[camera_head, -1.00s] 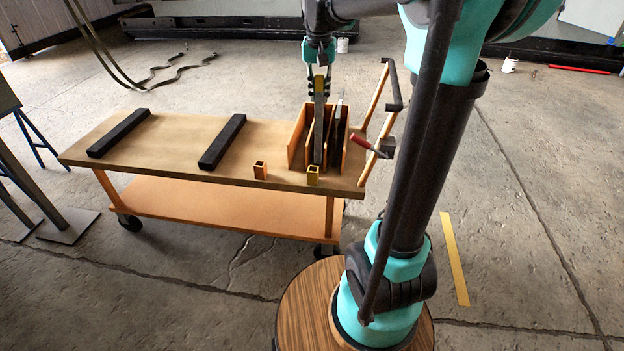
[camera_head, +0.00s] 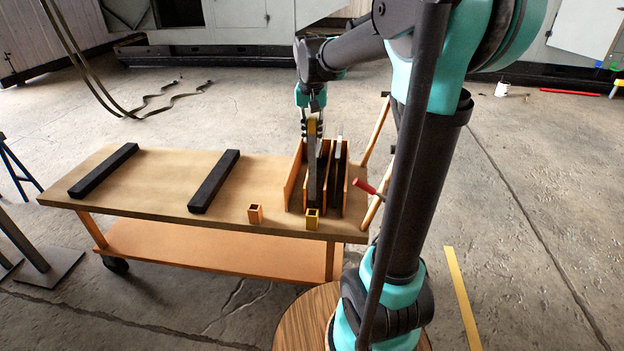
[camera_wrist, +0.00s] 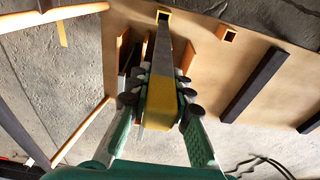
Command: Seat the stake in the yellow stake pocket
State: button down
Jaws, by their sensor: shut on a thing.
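My gripper (camera_head: 312,128) is shut on the stake (camera_head: 313,180), a long grey bar with a yellow band at its upper end. The stake hangs roughly upright. In the wrist view my gripper (camera_wrist: 160,98) grips the yellow-banded end of the stake (camera_wrist: 163,60). The yellow stake pocket (camera_head: 312,222), a small square socket, stands at the cart's front edge. It also shows in the wrist view (camera_wrist: 163,13), in line with the stake's far end. The lower end looks very close to the pocket's mouth; I cannot tell whether it is inside.
An orange pocket (camera_head: 255,215) stands left of the yellow one. An orange rack (camera_head: 295,180) with dark upright panels (camera_head: 337,180) stands behind the stake. Two black bars (camera_head: 214,181) lie across the cart top (camera_head: 165,190). A red-handled lever (camera_head: 366,187) is at the right end.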

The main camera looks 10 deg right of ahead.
aim_at(312, 171)
notch_tip(312, 171, down, 13)
jog(key=shift+f, duration=0.2)
dwell(0.3)
jog(key=shift+f, duration=0.1)
jog(key=c, duration=1.4)
grip_release()
jog(key=shift+o, duration=0.2)
jog(key=r, duration=0.4)
jog(key=s+r, duration=0.1)
jog(key=r, duration=0.6)
jog(key=shift+s+a+r, duration=0.15)
jog(key=shift+a+r, duration=0.05)
jog(key=shift+r, duration=0.15)
jog(key=shift+s, duration=0.15)
jog(key=s+d+f+n+t, duration=0.1)
jog(key=s+d+f, duration=0.1)
jog(key=s+f, duration=0.6)
jog(key=s+d+f+n+t, duration=0.1)
jog(key=s+d+f+n, duration=0.1)
jog(key=s+f, duration=0.6)
jog(key=s, duration=0.4)
jog(key=shift+s+d+n+t, duration=0.2)
jog(key=shift+s+n+t, duration=0.1)
jog(key=shift+s+t, duration=0.1)
